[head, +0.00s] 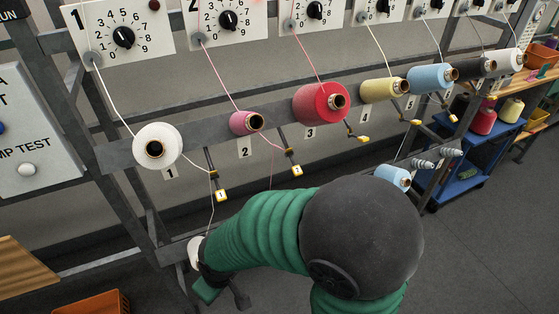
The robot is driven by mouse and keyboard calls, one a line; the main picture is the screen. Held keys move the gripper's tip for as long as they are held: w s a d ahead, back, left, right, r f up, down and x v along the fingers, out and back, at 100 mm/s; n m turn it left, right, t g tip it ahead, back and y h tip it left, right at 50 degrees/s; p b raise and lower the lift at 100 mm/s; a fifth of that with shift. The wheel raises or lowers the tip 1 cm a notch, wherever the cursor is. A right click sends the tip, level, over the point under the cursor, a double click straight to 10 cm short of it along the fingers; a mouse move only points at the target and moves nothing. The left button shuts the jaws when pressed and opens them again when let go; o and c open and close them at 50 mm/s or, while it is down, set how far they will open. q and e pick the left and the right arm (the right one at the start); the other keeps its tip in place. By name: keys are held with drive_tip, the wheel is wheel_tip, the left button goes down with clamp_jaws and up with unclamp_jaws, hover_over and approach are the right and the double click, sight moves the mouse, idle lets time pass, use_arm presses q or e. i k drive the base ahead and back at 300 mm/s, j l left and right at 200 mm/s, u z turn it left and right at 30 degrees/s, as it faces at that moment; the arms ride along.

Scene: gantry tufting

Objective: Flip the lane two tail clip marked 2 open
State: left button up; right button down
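The lane two tail clip (297,170) is a small yellow tab with a pale label at the lower end of a dark bar (287,148), just right of the plate marked 2 (244,147). Its digit is too small to read surely, and I cannot tell whether it is open or shut. The pink cone (246,123) sits above that plate. Its pink tail (272,165) hangs left of the clip and passes behind my arm. My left gripper is out of view.
The lane one clip (221,195) hangs left, near the white cone (158,147) and its hanging thread. The lane three clip (363,138) is to the right. My arm crosses the foreground below. An orange crate (93,303) and blue cart (470,160) stand aside.

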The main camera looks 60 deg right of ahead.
sight(297, 170)
drive_tip(key=z, duration=1.9)
drive_tip(key=i+j+u, duration=0.1)
drive_tip(key=i, duration=0.25)
drive_tip(key=i+j+u, duration=0.15)
drive_tip(key=i, duration=0.2)
